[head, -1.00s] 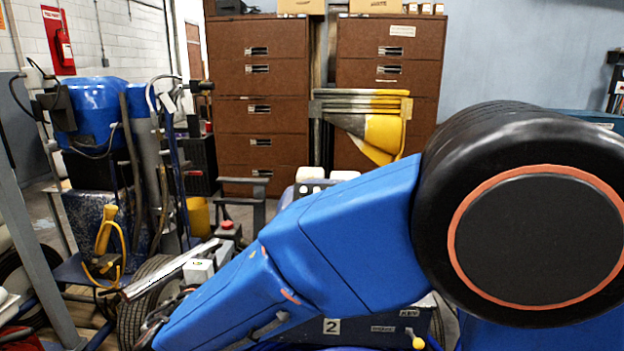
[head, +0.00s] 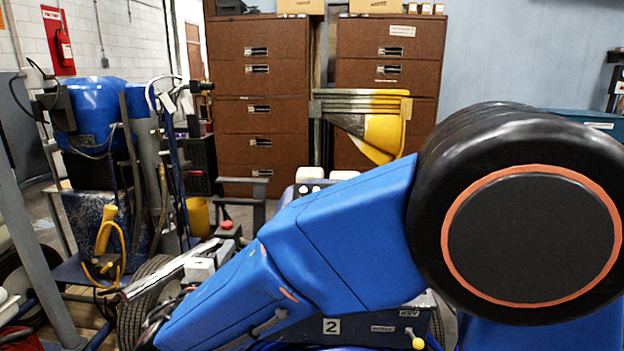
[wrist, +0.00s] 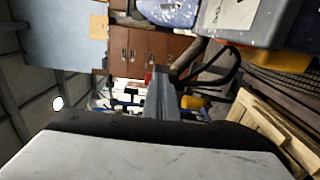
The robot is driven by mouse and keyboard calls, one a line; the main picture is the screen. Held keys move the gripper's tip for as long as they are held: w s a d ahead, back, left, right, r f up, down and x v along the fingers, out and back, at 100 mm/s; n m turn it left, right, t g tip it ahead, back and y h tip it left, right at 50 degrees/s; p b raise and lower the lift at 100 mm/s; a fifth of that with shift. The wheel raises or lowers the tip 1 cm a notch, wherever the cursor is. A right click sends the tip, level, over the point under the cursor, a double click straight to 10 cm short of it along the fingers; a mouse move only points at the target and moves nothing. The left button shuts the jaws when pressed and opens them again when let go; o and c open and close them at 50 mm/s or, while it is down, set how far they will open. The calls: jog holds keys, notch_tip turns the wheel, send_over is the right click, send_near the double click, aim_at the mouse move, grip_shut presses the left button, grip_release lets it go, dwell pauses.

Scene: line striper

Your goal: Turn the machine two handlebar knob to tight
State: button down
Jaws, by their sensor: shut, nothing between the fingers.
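Machine two stands behind and below my arm, its plate marked "2" (head: 331,326) showing under my blue links. A dark handlebar part (head: 258,208) rises left of my arm, near a box with a red button (head: 227,226). I cannot make out the handlebar knob for certain. A small yellow-tipped lever (head: 417,342) shows at the bottom right of the plate. My gripper (wrist: 158,74) appears in the wrist view as a narrow grey shape with its fingers together and nothing held. In the head view, my gripper is mostly hidden at the lower left.
A blue machine (head: 92,115) with hoses and a yellow handle (head: 105,230) stands at the left. A grey post (head: 35,215) is close at the left edge. Brown drawer cabinets (head: 258,150) line the back. Folded yellow and grey pieces (head: 375,125) stick out before them.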

jog(key=shift+d+f, duration=0.1)
jog(key=shift+f, duration=1)
dwell(0.3)
jog(key=shift+f, duration=0.1)
jog(key=s, duration=0.6)
dwell(0.6)
jog(key=shift+f, duration=0.1)
